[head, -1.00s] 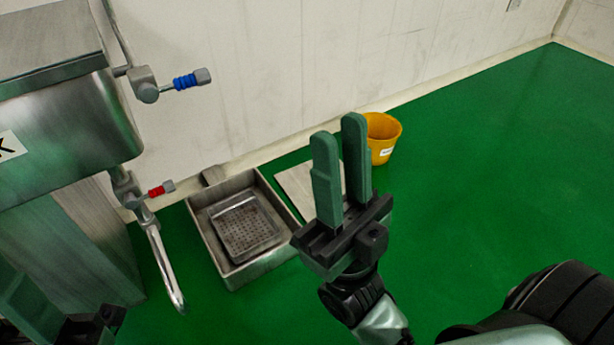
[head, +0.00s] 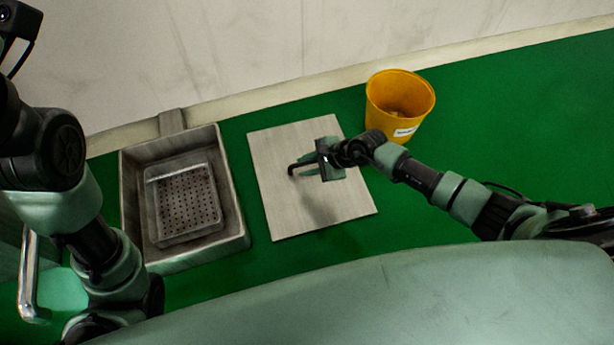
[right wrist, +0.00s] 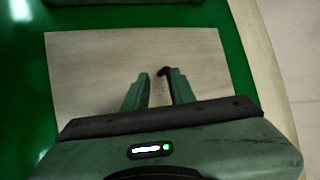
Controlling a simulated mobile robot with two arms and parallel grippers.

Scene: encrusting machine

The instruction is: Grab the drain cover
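The drain cover looks to be the flat, light grey-beige square plate (head: 275,205) lying on the green floor, right of the drain basin; it also shows in the right wrist view (right wrist: 85,75). A thin dark hooked bar, seemingly its handle (head: 293,169), stands at its middle. My right gripper (head: 308,168) is low over the plate, around or beside this bar. In the right wrist view its fingers (right wrist: 160,80) are apart, with the dark bar's end (right wrist: 163,72) near the right fingertip. Whether they touch it is unclear. My left arm shows at the left; its gripper is not visible.
The open metal drain basin (head: 238,222) holds a perforated tray (head: 185,200). A yellow bucket (head: 376,105) stands behind and right of the plate, close to my right arm. The pale wall (head: 240,50) runs behind. Green floor is free to the right.

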